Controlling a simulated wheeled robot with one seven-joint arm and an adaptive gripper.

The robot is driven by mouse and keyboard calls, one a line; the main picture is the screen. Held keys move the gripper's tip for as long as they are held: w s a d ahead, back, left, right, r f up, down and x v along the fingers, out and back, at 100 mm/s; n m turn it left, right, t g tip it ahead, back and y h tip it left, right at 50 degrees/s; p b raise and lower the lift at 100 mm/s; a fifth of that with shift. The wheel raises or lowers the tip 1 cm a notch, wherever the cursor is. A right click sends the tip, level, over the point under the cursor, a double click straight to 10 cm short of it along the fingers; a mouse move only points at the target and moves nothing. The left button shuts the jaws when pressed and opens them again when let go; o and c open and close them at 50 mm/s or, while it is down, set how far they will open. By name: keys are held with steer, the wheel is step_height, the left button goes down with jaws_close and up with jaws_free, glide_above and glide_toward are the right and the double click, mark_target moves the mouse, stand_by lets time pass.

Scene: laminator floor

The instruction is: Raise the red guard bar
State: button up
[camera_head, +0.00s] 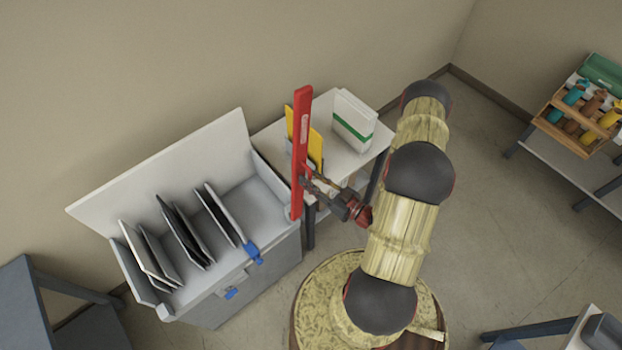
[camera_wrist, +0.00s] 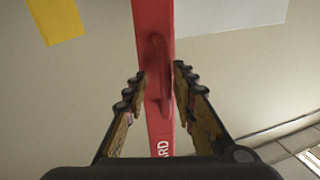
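The red guard bar (camera_head: 301,130) stands near upright at the right front corner of a grey open-lidded box. It shows large in the wrist view (camera_wrist: 155,20), with a red loop handle (camera_wrist: 160,75) on its face and white lettering lower down. My gripper (camera_head: 308,180) is at the lower half of the bar, reaching in from the right. In the wrist view its two fingers (camera_wrist: 160,75) are apart, one on each side of the handle, with small gaps visible. Whether either finger touches the handle is hard to tell.
The grey box (camera_head: 255,262) holds several dark and white sheets and has blue latches. Behind the bar, a small table (camera_head: 345,162) carries a white box (camera_head: 354,120) and yellow folders (camera_head: 315,145). A wooden bottle tray (camera_head: 570,135) stands at far right. Floor between is clear.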

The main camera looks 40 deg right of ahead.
steer(key=v, duration=1.2)
stand_by(0.8)
